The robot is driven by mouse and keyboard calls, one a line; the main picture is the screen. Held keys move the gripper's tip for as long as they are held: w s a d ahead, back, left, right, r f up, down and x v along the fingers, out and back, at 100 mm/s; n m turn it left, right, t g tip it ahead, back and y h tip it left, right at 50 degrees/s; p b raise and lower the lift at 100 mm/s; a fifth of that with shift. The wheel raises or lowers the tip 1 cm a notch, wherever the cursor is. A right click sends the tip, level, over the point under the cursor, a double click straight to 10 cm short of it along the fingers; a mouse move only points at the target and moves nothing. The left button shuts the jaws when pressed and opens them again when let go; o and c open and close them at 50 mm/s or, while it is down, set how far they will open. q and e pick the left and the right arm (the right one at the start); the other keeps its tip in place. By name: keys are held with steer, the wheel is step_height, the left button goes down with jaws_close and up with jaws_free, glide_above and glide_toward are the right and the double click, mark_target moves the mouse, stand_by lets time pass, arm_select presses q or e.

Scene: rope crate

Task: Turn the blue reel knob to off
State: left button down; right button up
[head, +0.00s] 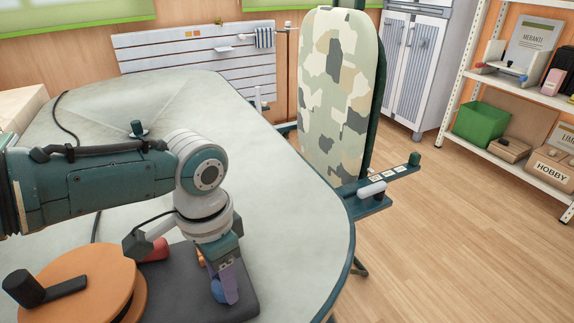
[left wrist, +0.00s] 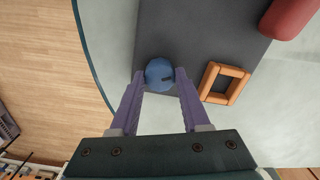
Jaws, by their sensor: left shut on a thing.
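The blue reel knob (head: 217,291) sits on a dark grey base plate (head: 246,297) on the ironing-board-shaped table, partly hidden by my left gripper (head: 227,285). In the left wrist view the round blue knob (left wrist: 158,72) has a dark mark pointing right and slightly down in the picture. The purple fingers of my left gripper (left wrist: 160,78) are closed on the knob from both sides. I cannot read any on or off marking beside it. My right gripper is in neither view.
An orange reel (head: 110,275) with a dark crank stands on the plate at the lower left. An orange rectangular frame (left wrist: 222,83) and a red part (left wrist: 292,14) are near the knob. A camouflage-patterned board (head: 342,90) stands upright behind the table.

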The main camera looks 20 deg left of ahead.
arm_select(q)
steer(key=shift+n, duration=0.3)
steer(key=shift+c, duration=1.9)
jaws_free()
steer(key=shift+r, duration=0.1)
step_height(320, 180, up, 10)
steer(key=p, duration=0.4)
steer(key=shift+p, duration=0.3)
